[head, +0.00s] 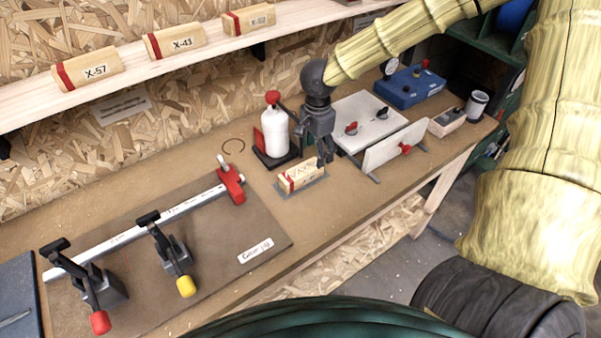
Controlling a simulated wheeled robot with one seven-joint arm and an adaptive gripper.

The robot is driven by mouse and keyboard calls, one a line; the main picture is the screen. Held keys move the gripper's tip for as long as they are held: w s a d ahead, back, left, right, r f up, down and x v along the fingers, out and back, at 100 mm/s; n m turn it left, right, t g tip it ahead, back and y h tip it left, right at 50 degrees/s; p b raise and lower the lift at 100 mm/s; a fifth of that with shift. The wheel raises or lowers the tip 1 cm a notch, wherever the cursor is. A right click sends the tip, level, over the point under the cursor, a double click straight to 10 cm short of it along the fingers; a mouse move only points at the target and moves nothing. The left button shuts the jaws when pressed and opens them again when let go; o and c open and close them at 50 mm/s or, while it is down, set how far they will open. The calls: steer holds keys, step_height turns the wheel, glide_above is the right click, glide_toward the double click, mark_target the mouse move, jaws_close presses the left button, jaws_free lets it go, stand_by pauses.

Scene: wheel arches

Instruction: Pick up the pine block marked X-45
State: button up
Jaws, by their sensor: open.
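A pine block (300,176) with a red band at its left end lies on a small grey plate (314,184) on the workbench. Its dark marking is too small and distorted to read. My gripper (323,160) is open, pointing down, right at the block's right end. A fingertip seems to overlap that end, but I cannot tell whether it touches. Three similar pine blocks with red bands sit on the wall shelf: one marked X-57 (88,69), one marked X-43 (174,42), and a third (249,20) with a marking I cannot read surely.
A white bottle (274,133) on a dark stand is close left of my gripper. A white panel with red and black knobs (369,122) and an upright white plate (395,147) stand to the right. A board with clamps (180,240) fills the front left.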

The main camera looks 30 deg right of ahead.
steer(key=shift+s+f, duration=0.2)
steer(key=shift+f, duration=0.3)
steer(key=shift+d+f+p, duration=0.1)
steer(key=shift+f+p, duration=0.3)
steer(key=shift+f, duration=2.25)
steer(key=c, duration=1.2)
